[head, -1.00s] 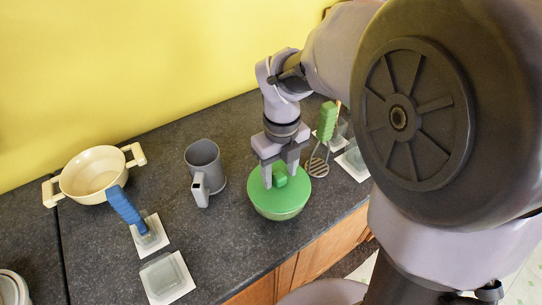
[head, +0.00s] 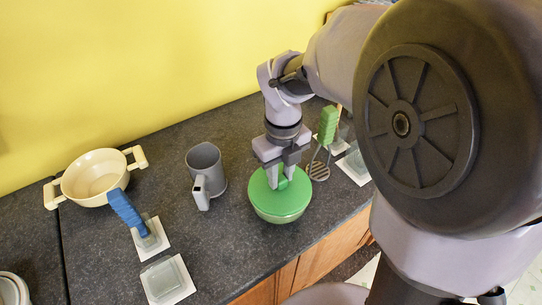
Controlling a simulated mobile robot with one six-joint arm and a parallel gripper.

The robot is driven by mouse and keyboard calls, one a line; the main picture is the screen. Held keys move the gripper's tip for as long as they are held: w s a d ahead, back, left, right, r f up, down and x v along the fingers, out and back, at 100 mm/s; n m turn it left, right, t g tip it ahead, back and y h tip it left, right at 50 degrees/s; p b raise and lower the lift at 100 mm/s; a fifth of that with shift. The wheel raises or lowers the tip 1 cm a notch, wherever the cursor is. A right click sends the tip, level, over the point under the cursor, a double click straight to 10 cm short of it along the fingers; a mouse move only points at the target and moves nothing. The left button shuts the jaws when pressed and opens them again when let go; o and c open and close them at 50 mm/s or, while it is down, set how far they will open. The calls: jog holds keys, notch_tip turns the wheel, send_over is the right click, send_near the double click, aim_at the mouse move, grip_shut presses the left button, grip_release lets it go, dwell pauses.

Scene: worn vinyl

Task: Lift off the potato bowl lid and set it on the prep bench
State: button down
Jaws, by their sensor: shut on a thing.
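The potato bowl (head: 279,216) stands on the dark bench top, right of centre in the head view. Its green lid (head: 262,199) sits on top and hides what is inside. My gripper (head: 281,184) points down over the lid. Its fingers are shut on the lid's green knob, one on each side. The lid appears seated on the bowl's rim, with no gap that I can make out. The dark speckled bench top (head: 120,255) runs along the yellow wall; I cannot tell whether this is the prep bench.
A grey jug (head: 205,170) stands left of the bowl. A green-handled masher (head: 327,130) is close on the right. A cream pot (head: 93,178) and a blue-handled tool (head: 126,211) are farther left, near a white-edged pad (head: 167,279). Bare bench lies between jug and front edge.

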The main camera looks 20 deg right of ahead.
jog(key=shift+r, duration=0.25)
jog(key=shift+r+p, duration=1.55)
jog(key=shift+r, duration=0.45)
